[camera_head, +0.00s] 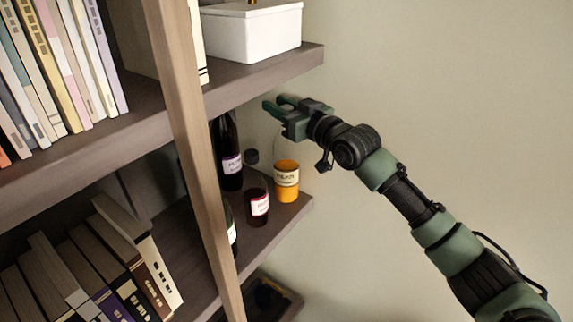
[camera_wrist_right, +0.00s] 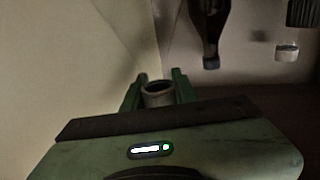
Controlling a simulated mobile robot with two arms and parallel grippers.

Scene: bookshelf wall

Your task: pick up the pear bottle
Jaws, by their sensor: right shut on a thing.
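The pear bottle (camera_head: 287,182) is a glass bottle with orange contents, a pale label and a clear upper part, near the right end of the middle shelf. Its label is too small to read surely. My right gripper (camera_head: 278,107) is at its top, shut on the neck. In the right wrist view, the round bottle mouth (camera_wrist_right: 158,88) sits between the two green fingers of the gripper (camera_wrist_right: 157,82). The bottle looks upright; I cannot tell whether its base touches the shelf. My left gripper is not in view.
A dark wine bottle (camera_head: 229,160) and a small dark red bottle (camera_head: 257,203) stand to the left. The upper shelf (camera_head: 290,66) with a white box (camera_head: 252,34) overhangs close by. A wooden upright (camera_head: 187,120) is further left.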

